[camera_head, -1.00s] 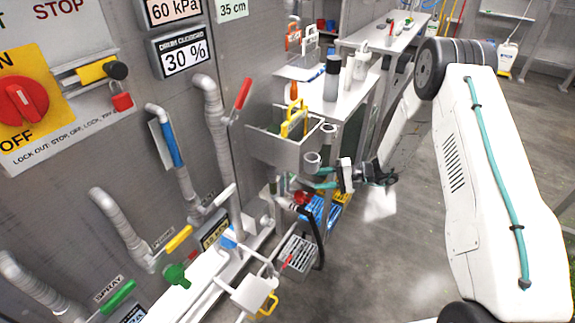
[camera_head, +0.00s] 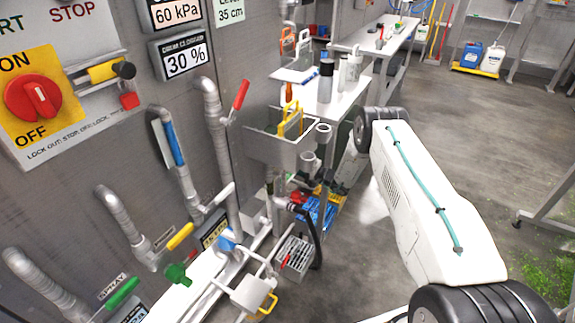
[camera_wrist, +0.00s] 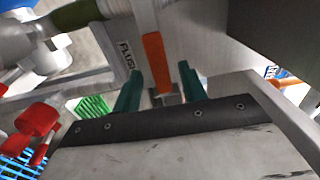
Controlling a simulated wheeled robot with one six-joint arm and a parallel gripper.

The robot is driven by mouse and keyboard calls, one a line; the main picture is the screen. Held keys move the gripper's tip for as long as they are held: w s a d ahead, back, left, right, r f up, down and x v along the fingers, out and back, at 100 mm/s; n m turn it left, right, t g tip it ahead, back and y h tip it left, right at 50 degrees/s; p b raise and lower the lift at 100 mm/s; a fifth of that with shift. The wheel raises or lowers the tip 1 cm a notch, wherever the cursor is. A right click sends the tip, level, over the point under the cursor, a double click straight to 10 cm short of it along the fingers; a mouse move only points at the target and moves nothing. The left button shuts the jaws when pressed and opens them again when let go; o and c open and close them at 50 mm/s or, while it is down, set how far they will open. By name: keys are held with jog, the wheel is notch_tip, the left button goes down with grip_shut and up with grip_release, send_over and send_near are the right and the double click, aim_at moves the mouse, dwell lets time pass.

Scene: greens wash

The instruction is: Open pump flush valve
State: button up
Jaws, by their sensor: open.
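In the wrist view, an orange lever handle (camera_wrist: 155,62) hangs between the two teal fingers of my gripper (camera_wrist: 160,84), below a pale bracket or pipe. A label (camera_wrist: 129,55) reading "FLUS…" is just left of the handle. My gripper is open, with one finger on each side of the handle's lower end. A gap shows on both sides, and I cannot tell whether either finger touches it. In the head view, I cannot make out my fingers or this handle; the grey box on the wall and its surroundings seem to hide them.
The grey wall box (camera_head: 272,150) holds a yellow-handled item. Below it are a black hose (camera_head: 318,235) and a grey slotted basket (camera_head: 294,254). A red valve handle (camera_head: 241,94), a yellow handle (camera_head: 180,237) and a green handle (camera_head: 121,294) are on the wall pipes. Open floor lies to the right.

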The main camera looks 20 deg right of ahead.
jog(key=shift+x, duration=1.5)
grip_shut()
